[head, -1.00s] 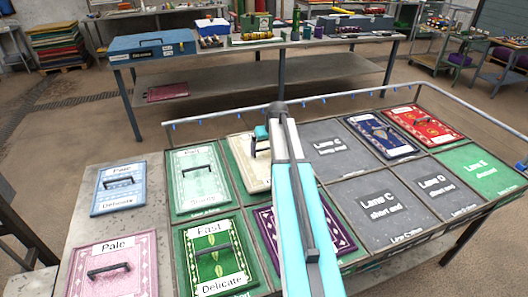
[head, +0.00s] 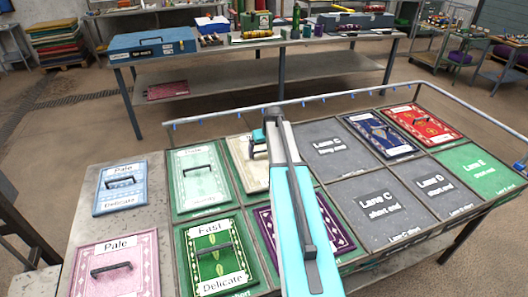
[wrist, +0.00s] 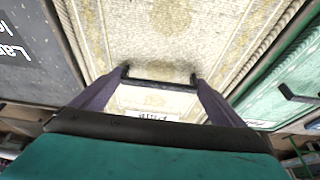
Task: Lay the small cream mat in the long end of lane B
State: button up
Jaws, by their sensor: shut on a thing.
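The small cream mat (head: 239,170) lies in the far cell of the second lane from the left, beside the grey long end of lane C. Green floor shows along its left edge. My arm hides the right part of the mat in the head view. Whether the mat touches the cell floor everywhere cannot be told.
A pale green mat (head: 197,203) lies to the left, a purple mat (head: 335,232) in front. Lane C's long end (head: 325,138) is bare grey. Blue (head: 375,128) and red (head: 425,120) mats lie farther right. A pale blue mat (head: 122,202) and pink mat (head: 140,255) lie on the left table.

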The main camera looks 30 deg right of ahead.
jog(key=shift+f, duration=0.5)
jog(key=shift+f, duration=0.1)
jog(key=o, duration=1.2)
jog(key=shift+r, duration=0.2)
jog(key=b+v, duration=0.2)
jog(key=v, duration=0.9)
jog(key=shift+s+r, duration=0.3)
jog(key=shift+r, duration=0.05)
jog(key=shift+s, duration=0.1)
